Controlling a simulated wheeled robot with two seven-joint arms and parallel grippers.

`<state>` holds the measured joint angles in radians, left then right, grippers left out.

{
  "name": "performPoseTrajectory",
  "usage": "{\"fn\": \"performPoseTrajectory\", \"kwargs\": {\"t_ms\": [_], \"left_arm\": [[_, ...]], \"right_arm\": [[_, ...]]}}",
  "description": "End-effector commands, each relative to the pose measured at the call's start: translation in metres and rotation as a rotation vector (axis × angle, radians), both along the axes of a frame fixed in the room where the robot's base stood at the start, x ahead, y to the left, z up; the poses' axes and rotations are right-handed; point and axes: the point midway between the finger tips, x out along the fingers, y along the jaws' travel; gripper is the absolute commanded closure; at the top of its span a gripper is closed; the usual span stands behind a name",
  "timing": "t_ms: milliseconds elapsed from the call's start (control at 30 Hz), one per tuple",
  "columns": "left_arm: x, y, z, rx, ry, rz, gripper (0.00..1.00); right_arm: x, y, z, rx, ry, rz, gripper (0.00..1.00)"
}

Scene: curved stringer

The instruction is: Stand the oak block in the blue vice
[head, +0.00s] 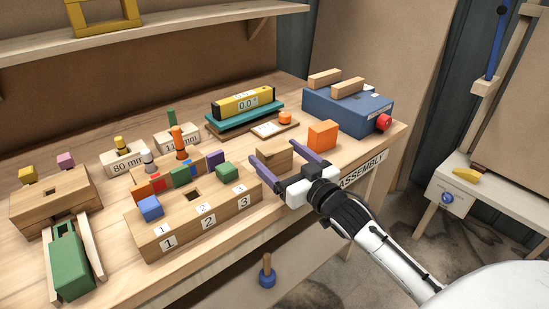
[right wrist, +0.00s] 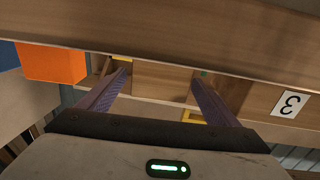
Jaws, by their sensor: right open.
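A small wooden block, which looks like the oak block (head: 272,160), sits on the bench near its front edge. My right gripper (head: 280,154) is open, with its purple fingers on either side of this block. In the right wrist view, wood that looks like the block (right wrist: 163,82) shows between the two fingers. I cannot tell whether either finger touches it. The blue vice (head: 346,116) stands at the back right of the bench, with two wooden strips on top and a red knob on its right side. My left gripper is not in view.
An orange block (head: 323,135) stands just right of the gripper. A wooden stand numbered 1 to 3 (head: 180,235) with coloured blocks is to its left. A teal base (head: 245,117) bearing a yellow level lies behind. The bench front edge is close by.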

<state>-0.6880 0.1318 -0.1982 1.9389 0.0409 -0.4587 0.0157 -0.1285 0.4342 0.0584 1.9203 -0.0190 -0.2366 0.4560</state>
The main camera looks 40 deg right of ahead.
Motion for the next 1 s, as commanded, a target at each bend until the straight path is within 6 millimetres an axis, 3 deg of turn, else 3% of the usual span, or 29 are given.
{"fn": "performPoseTrajectory", "kwargs": {"t_ms": [133, 400, 700, 1000], "left_arm": [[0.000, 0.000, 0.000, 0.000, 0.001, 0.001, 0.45], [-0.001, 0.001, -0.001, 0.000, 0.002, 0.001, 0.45], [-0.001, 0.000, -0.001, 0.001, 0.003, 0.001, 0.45], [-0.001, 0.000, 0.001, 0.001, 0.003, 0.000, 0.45]], "right_arm": [[0.015, 0.000, 0.000, -0.001, -0.001, 0.000, 0.16], [0.017, 0.000, 0.000, 0.000, 0.001, 0.000, 0.17], [0.017, 0.000, 0.001, 0.000, -0.002, 0.001, 0.68], [0.017, 0.000, 0.010, -0.001, -0.004, 0.001, 0.70]]}}
